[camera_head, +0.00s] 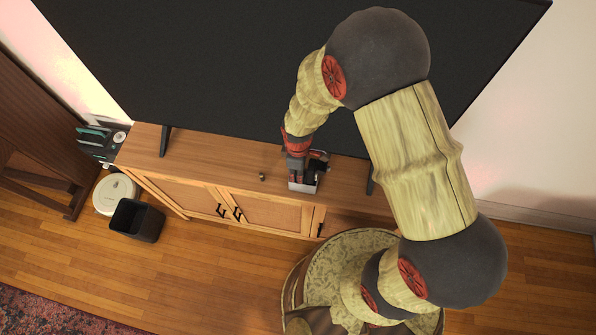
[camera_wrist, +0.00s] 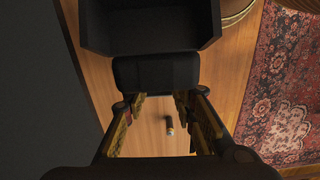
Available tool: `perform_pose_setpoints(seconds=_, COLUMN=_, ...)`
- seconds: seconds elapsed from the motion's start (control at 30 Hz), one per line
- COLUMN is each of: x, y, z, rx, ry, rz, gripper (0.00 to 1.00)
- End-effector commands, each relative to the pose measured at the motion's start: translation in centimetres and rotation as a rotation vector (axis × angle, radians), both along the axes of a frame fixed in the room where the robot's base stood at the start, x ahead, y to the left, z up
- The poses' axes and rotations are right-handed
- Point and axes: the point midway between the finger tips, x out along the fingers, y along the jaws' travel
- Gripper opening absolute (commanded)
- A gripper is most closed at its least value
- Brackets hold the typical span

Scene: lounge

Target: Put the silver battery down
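A small cylinder (camera_head: 262,177), apparently the silver battery, rests on the wooden TV stand (camera_head: 225,165). It looks dark with a lighter end, too small to tell more. My gripper (camera_head: 303,185) is over the stand, to the right of the cylinder and apart from it. In the wrist view the cylinder (camera_wrist: 169,126) shows in the gap between my open gripper's fingers (camera_wrist: 160,105), on the wood beyond them. I see nothing held between the fingers. Whether the cylinder is upright or lying is hard to tell.
A large dark TV (camera_head: 220,75) stands behind on the same stand, its feet flanking my gripper. The stand's top left of the cylinder is bare. A black bin (camera_head: 137,220) and a round white device (camera_head: 113,194) are on the floor at left. A patterned rug (camera_head: 45,315) lies front left.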

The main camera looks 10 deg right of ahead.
Motion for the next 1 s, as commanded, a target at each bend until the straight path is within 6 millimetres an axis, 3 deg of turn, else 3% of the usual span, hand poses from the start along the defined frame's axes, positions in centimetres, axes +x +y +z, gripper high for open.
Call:
perform_pose_setpoints(seconds=0.17, x=0.2, y=0.1, z=2.1, rx=0.002, ry=-0.004, rz=0.0, gripper=0.27)
perform_pose_setpoints(seconds=0.6, x=0.1, y=0.0, z=10.9, rx=0.001, ry=-0.003, rz=0.0, gripper=0.27)
perform_pose_setpoints(seconds=1.0, x=0.1, y=-0.1, z=13.5, rx=0.001, ry=-0.005, rz=-0.008, gripper=0.27)
